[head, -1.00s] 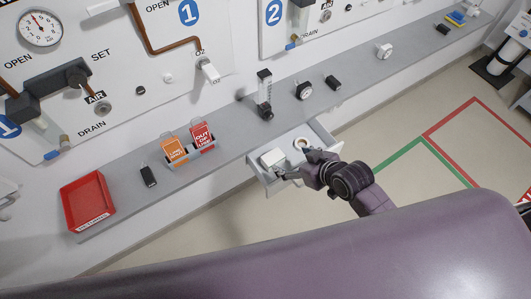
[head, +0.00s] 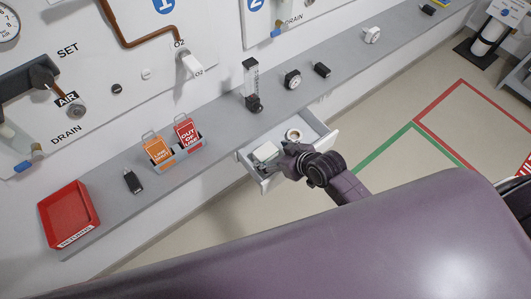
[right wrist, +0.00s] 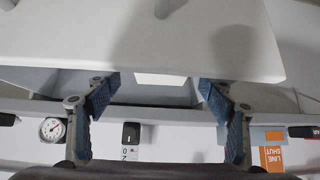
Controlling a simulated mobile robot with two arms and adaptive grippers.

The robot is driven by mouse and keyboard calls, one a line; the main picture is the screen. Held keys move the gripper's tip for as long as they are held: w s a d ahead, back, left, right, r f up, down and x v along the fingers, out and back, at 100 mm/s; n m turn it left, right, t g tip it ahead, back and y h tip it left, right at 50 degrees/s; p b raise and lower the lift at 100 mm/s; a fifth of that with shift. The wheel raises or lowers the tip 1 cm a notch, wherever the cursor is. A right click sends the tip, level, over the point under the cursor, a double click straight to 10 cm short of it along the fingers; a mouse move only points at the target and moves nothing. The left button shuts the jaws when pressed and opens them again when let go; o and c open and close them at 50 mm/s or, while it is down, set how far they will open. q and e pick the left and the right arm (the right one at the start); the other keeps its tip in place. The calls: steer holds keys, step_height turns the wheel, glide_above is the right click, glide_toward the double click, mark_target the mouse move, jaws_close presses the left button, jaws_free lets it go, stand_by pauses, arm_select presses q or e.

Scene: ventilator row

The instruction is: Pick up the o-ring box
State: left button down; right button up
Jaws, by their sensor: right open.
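The o-ring box, a small white box (head: 265,152), sits in the left part of the open drawer (head: 243,157) under the grey shelf. My right gripper (head: 277,166) is at the drawer, just at the front right side of the box, and partly hides it. In the right wrist view its two blue-padded fingers (right wrist: 158,92) are spread, and a white strip that looks like the box (right wrist: 160,79) shows between the tips. The rest is hidden behind a pale panel, likely the drawer front (right wrist: 190,40). Whether the fingers touch the box I cannot tell. My left gripper is out of view.
A white ring-shaped item (head: 293,134) lies in the drawer, right of the box. The shelf (head: 216,158) above holds a red tray (head: 68,214), orange (head: 158,152) and red (head: 187,134) tags, a flowmeter (head: 252,85) and a gauge (head: 292,79). Open floor lies right.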

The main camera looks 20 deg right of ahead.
mark_target(268, 154)
steer(key=shift+x, duration=1.85)
steer(key=c, duration=1.3)
